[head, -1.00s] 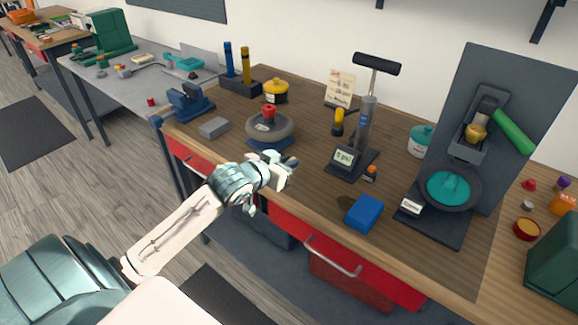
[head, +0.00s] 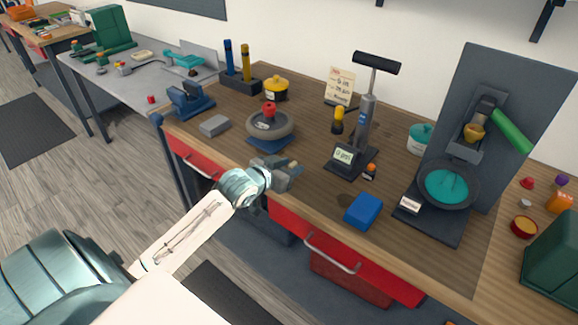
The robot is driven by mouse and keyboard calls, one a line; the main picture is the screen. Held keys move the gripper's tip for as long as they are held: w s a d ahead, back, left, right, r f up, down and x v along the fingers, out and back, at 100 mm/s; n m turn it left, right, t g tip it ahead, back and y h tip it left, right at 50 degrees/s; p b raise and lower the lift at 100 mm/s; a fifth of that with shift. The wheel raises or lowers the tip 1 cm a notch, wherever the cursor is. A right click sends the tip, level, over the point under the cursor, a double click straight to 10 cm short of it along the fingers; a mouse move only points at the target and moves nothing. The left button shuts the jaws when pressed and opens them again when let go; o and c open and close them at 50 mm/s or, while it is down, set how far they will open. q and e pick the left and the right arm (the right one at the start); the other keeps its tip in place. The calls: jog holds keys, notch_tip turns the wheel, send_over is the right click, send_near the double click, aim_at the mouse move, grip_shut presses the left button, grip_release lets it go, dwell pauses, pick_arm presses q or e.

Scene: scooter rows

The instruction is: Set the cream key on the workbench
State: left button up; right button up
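The workbench (head: 250,178) has a brown wooden top and red drawer fronts. My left gripper (head: 292,171) is over its front edge, in front of the small wheel (head: 270,125) on its blue stand. A small tan bit (head: 294,166) shows at the fingertips. It is too small to tell whether it is the cream key. The fingers are seen from behind, so their gap is hidden. I make out no cream key lying on the bench top. My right gripper is not in view.
A blue block (head: 364,211) lies right of my gripper near the front edge. A pump with a gauge (head: 345,157) stands behind it. A dark stand with a teal-centred wheel (head: 447,186) is farther right. Bare wood lies between the gripper and the blue block.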

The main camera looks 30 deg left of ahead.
pick_arm(q)
jog(key=shift+r, duration=0.1)
jog(key=d+p+v, duration=0.1)
jog(key=v, duration=1.1)
jog(key=shift+a, duration=0.4)
